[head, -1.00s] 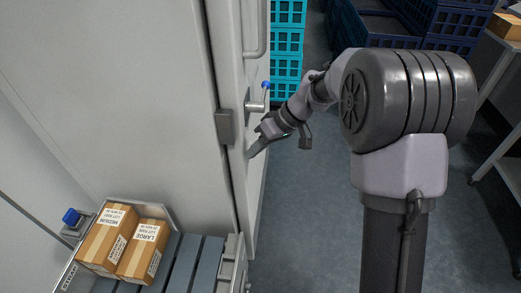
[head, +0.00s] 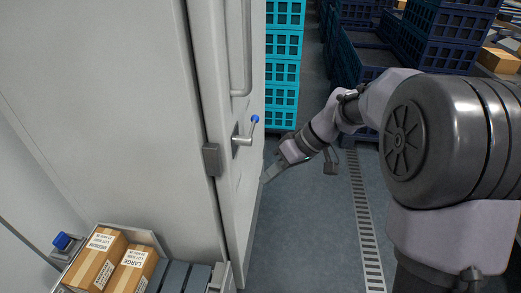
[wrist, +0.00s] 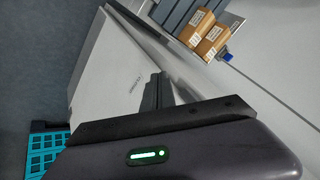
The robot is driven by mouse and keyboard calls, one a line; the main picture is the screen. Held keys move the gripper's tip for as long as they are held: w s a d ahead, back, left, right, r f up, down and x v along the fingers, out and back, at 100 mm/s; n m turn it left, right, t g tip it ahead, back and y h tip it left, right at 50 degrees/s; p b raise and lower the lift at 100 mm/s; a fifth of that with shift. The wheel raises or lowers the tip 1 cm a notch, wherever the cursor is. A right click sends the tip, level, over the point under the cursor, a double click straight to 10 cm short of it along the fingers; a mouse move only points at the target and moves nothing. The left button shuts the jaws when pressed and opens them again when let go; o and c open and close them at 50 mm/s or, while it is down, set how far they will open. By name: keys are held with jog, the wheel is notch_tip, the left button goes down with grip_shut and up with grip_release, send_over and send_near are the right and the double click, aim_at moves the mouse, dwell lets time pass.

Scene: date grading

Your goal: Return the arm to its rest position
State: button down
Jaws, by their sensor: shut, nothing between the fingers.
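My gripper (head: 273,173) is shut and empty at the end of my outstretched arm. In the head view it is to the right of the white door (head: 246,110), low and near the door's edge, below the lever handle (head: 243,140) with a blue knob. I cannot tell whether the fingertips touch the door. In the wrist view my gripper (wrist: 156,88) points toward the pale door panel (wrist: 125,85), its dark fingers together.
Teal crates (head: 283,65) are stacked beyond the door. Navy crates (head: 430,35) stand at the back right. Grey floor with a drain grate (head: 365,225) lies open between.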

jog(key=s+d+r+m+t+h, duration=0.2)
jog(key=s+m, duration=0.4)
jog(key=s, duration=0.5)
jog(key=s+d+r+m+t+h, duration=0.3)
jog(key=s+m, duration=0.3)
jog(key=s, duration=0.6)
jog(key=shift+s+d+r, duration=0.25)
jog(key=shift+d+r, duration=0.45)
jog(key=shift+r, duration=0.15)
